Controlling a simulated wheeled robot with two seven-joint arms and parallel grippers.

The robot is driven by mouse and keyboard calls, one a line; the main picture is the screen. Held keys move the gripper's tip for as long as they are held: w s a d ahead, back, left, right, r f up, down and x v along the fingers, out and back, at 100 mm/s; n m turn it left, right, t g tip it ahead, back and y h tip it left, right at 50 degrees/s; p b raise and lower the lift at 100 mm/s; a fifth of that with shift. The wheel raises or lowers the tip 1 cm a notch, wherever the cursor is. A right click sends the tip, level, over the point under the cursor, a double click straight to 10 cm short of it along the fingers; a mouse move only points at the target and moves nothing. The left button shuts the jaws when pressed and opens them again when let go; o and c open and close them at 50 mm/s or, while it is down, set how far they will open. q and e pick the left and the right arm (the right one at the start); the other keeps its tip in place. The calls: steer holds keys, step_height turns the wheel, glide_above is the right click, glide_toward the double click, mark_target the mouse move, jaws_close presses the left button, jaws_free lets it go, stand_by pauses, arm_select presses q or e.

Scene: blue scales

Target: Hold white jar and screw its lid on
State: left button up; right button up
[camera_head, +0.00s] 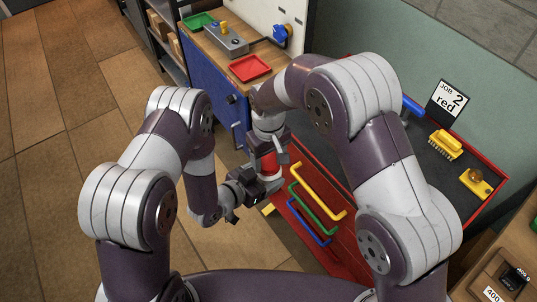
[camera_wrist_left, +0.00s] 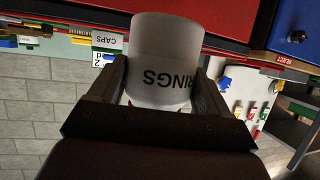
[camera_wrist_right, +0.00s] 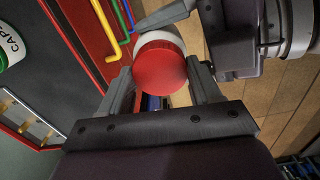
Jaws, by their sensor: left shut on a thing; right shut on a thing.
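The white jar (camera_wrist_left: 163,50), with the printed word "RINGS" upside down, is between the fingers of my left gripper (camera_wrist_left: 162,78), which is shut on it. The red lid (camera_wrist_right: 160,70) is between the fingers of my right gripper (camera_wrist_right: 161,84), which is shut on it. In the right wrist view the white jar (camera_wrist_right: 157,39) shows just beyond the lid, in line with it. I cannot tell whether the lid is fully seated. In the head view the red lid (camera_head: 270,163) shows between the two grippers, in front of the red cabinet.
The red cabinet (camera_head: 350,258) has yellow, green and blue handles close to the right of my grippers. On its top are a yellow brush (camera_head: 445,145) and a "JOB 2 red" card (camera_head: 447,104). A bench with a red tray (camera_head: 250,68) stands behind. Open floor (camera_head: 60,200) lies left.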

arm_select(q)
jaws_close()
arm_select(e)
steer(key=m, duration=0.7)
steer(key=shift+m, duration=0.3)
steer(key=m, duration=0.3)
steer(key=shift+m, duration=0.4)
steer(key=m, duration=1.1)
steer(key=shift+m, duration=0.4)
steer(key=m, duration=1)
steer(key=shift+f+m, duration=0.1)
steer(key=shift+m, duration=0.2)
steer(key=o, duration=1)
